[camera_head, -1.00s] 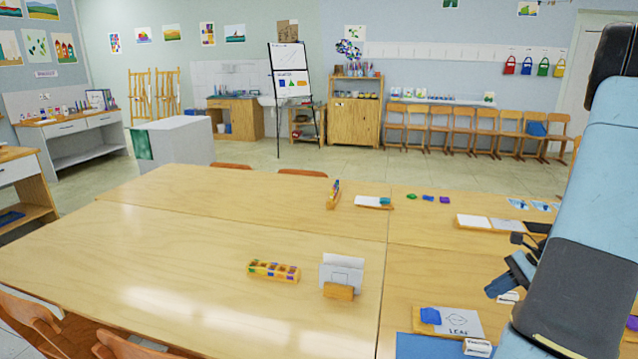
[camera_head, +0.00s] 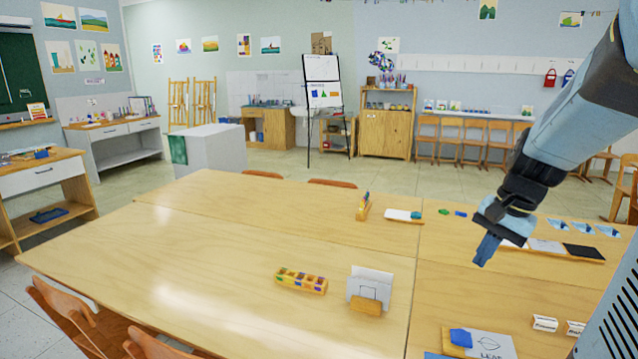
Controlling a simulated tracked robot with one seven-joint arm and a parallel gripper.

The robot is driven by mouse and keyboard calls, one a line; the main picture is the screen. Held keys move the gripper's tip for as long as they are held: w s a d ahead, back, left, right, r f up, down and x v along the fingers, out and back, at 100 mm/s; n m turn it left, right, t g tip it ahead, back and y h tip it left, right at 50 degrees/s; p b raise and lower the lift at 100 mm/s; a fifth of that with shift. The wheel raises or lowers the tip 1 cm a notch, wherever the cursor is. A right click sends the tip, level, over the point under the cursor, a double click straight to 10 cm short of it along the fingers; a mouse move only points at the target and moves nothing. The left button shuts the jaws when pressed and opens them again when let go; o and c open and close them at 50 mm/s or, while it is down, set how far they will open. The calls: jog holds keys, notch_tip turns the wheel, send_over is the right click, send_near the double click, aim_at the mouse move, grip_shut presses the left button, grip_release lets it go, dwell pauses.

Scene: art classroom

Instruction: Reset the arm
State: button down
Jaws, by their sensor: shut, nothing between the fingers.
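My gripper (camera_head: 484,250) hangs at the right of the view, above the right part of the wooden table (camera_head: 200,245). Its fingers point down, are shut and hold nothing. My blue arm comes in from the upper right, with dark wrist joints above the gripper. The gripper hides part of the long board with grey and black cards (camera_head: 583,252) behind it.
On the table are a paint box (camera_head: 301,281), a card holder (camera_head: 369,290), a white block (camera_head: 404,215), a leaf card (camera_head: 490,345) and small labelled blocks (camera_head: 545,323). The table's left half is bare. Chairs (camera_head: 85,320) stand at the front left.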

jog(key=s+a+r+n+t+h, duration=0.2)
jog(key=s+a+r+n+t, duration=0.2)
jog(key=s+a+r+n, duration=0.4)
jog(key=s, duration=0.2)
jog(key=shift+s+a+r+n+h, duration=0.2)
jog(key=shift+s+a+n+h, duration=0.1)
jog(key=shift+a, duration=0.05)
